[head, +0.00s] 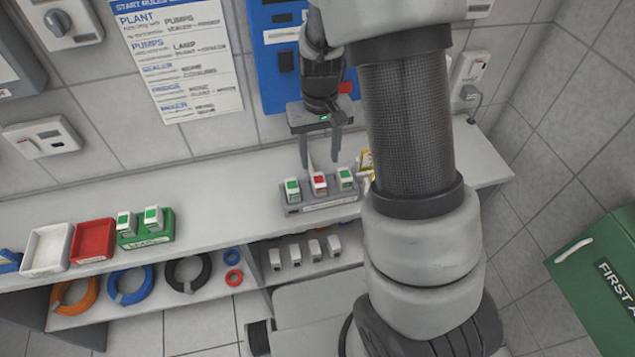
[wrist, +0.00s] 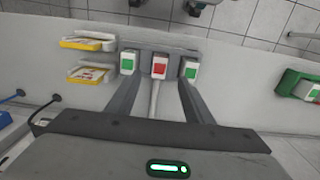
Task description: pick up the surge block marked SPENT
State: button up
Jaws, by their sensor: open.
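A grey rack (head: 322,206) on the white counter holds three white blocks. The middle block has a red face (head: 319,181); the left block (head: 292,187) and right block (head: 345,176) have green faces. The word SPENT cannot be read on any of them. My gripper (head: 320,163) is open and empty, pointing down just above the rack. In the wrist view, the red-faced block (wrist: 159,67) lies between the lines of my two fingers, beyond the tips (wrist: 157,88). The green-faced blocks sit close on either side, near the fingertips.
A green rack (head: 146,240) with two green-faced blocks, a red tray (head: 92,241) and a white tray (head: 47,250) stand at the counter's left. Yellow-and-white packets (wrist: 90,73) lie beside the grey rack. Several pale blocks (head: 305,251) sit on the lower shelf.

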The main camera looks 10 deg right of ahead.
send_over(319, 179)
jog(key=f, duration=0.3)
jog(key=s+f, duration=0.1)
jog(key=f, duration=0.1)
jog(key=shift+w+f+p, duration=0.2)
jog(key=shift+f, duration=1.15)
jog(key=shift+w+f+p, duration=0.15)
jog(key=shift+w+f, duration=0.05)
jog(key=shift+f, duration=1.15)
jog(key=shift+c, duration=0.4)
grip_shut()
